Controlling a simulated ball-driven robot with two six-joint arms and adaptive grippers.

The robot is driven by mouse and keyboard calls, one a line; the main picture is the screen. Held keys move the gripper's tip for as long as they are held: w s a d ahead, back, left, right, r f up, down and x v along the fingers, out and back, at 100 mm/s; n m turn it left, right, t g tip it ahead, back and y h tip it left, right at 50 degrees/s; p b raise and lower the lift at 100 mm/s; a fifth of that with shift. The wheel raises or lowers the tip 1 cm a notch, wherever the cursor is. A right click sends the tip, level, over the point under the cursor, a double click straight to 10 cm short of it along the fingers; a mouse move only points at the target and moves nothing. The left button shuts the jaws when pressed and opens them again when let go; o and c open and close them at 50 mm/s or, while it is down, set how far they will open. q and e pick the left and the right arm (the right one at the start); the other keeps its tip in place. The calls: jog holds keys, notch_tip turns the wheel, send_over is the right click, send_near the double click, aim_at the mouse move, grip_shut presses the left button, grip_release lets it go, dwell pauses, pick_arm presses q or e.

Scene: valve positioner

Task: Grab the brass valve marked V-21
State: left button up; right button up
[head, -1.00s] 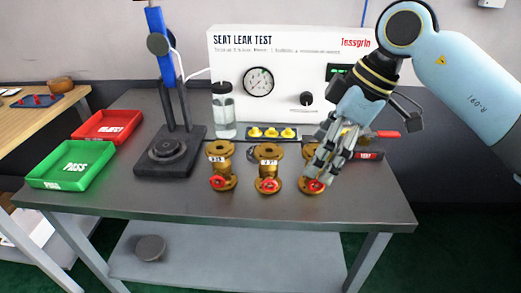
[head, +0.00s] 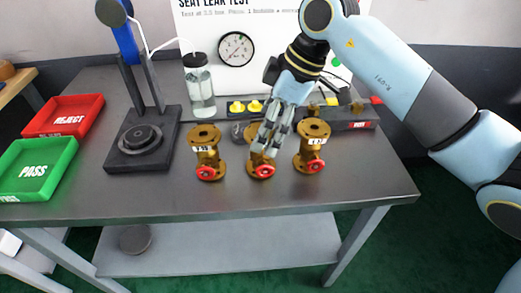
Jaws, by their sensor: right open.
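Three brass valves with red handwheels stand upright in a row near the front of the grey bench: a left valve (head: 206,153), a middle valve (head: 261,172) and a right valve (head: 312,150). The left and right valves show small white tags, too small to read surely; I cannot tell which is V-21. My right gripper (head: 266,142) is open and points down at the middle valve, its fingers covering much of the body and its tag. I cannot tell whether they touch it. My left gripper is out of view.
A black test stand (head: 140,140) and clear bottle (head: 200,88) stand left of and behind the valves. A green PASS tray (head: 36,170) and red REJECT tray (head: 63,116) lie at left. The gauge panel (head: 205,30) is behind. The bench's front strip is clear.

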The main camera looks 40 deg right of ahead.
jog(key=shift+x, duration=1.55)
jog(key=shift+c, duration=0.6)
jog(key=c, duration=1.6)
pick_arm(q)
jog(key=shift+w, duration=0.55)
pick_arm(e)
jog(key=shift+r, duration=0.15)
jog(key=shift+c, duration=0.4)
